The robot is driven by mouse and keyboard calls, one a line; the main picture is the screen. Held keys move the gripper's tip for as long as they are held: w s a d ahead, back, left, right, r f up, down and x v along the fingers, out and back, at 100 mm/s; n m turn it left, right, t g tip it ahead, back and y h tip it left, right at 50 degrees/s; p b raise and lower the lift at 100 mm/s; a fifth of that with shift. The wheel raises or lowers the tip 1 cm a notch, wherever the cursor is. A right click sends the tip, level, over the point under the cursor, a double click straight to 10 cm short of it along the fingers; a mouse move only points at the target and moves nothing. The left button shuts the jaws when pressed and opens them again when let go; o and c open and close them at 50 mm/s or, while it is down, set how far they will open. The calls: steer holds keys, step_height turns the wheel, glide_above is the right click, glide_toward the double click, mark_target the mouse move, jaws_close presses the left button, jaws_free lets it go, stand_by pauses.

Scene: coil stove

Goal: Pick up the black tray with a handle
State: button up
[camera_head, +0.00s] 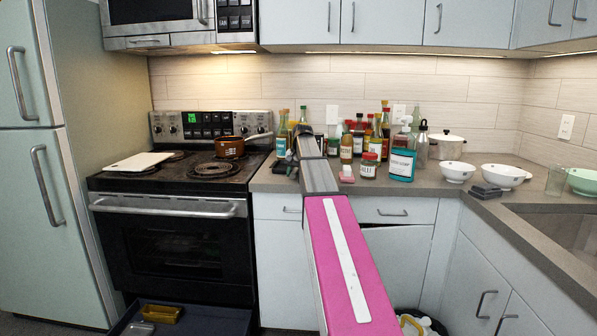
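I cannot clearly make out a black tray with a handle. A small dark, flat object (487,192) lies on the right counter in front of the white bowls; I see no clear handle on it. My arm reaches forward from the bottom middle to the back counter. My gripper (290,160) is at its far end, small and dark, near the bottles left of centre. Its fingers are too small and too mixed with the things behind to tell whether they are open or shut. It is well to the left of the dark object.
The stove (185,165) holds a brown pot (230,147) and a white board (139,162). A dark drawer (215,320) stands open below the oven, with a yellow container (162,313) inside. Several bottles and jars crowd the counter behind my arm. A sink (560,232) is at right.

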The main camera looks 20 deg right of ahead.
jaws_close()
steer(key=shift+r, duration=0.1)
